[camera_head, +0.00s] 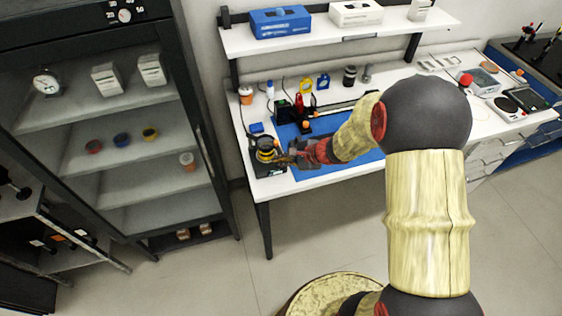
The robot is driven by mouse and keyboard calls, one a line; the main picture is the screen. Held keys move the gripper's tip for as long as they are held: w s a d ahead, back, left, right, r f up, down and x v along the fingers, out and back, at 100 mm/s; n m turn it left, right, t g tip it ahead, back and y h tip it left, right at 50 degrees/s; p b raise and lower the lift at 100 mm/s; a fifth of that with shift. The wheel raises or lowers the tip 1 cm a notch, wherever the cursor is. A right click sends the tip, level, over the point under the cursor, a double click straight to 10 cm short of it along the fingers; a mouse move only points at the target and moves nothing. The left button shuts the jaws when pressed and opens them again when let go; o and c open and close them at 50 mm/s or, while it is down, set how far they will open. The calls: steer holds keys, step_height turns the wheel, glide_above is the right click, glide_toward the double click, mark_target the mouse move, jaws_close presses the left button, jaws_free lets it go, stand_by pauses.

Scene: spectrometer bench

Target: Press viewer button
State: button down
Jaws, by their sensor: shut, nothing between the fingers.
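A small black device with a yellow band (266,152) stands at the left front corner of the white bench (277,187). It may be the viewer, but no button can be made out at this size. My gripper (283,160) is shut and empty, low over the bench at the device's right side. Its tips are very close to the device; I cannot tell whether they touch it. My arm reaches in from the right and hides part of the blue mat (366,157).
A dark glass-fronted cabinet (120,190) stands left of the bench. Bottles, an orange-white cup (246,94) and a small blue box (257,127) sit behind the device. A shelf (330,34) hangs above. A balance (506,106) is far right.

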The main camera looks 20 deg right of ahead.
steer(key=shift+r, duration=0.5)
step_height(320, 180, up, 6)
steer(key=p, duration=0.3)
steer(key=shift+p, duration=0.35)
stand_by(0.3)
